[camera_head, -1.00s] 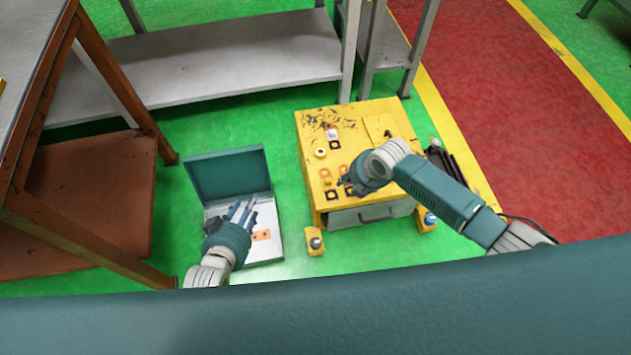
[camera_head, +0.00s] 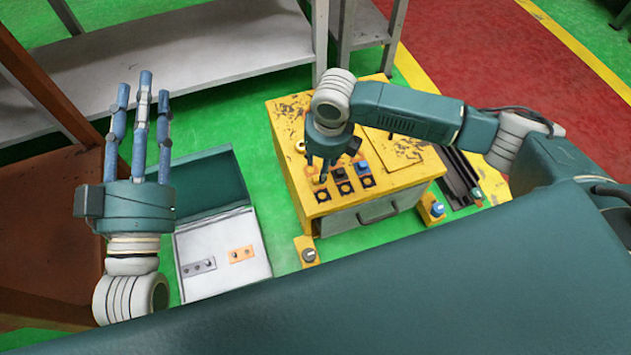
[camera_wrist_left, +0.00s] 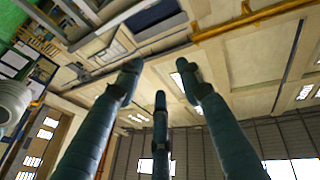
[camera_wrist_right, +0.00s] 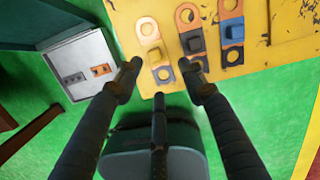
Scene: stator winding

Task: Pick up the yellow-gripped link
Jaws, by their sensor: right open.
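In the head view the right gripper (camera_head: 324,172) is over the cabinet's front left part. My left gripper (camera_head: 143,98) is open and empty, fingers pointing up.
An open teal case (camera_head: 208,188) stands on the green floor left of the cabinet, with an orange plate (camera_head: 241,253) and a grey plate (camera_head: 198,267) inside. A brown shelf unit (camera_head: 50,200) is at left, a grey shelf (camera_head: 190,60) behind.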

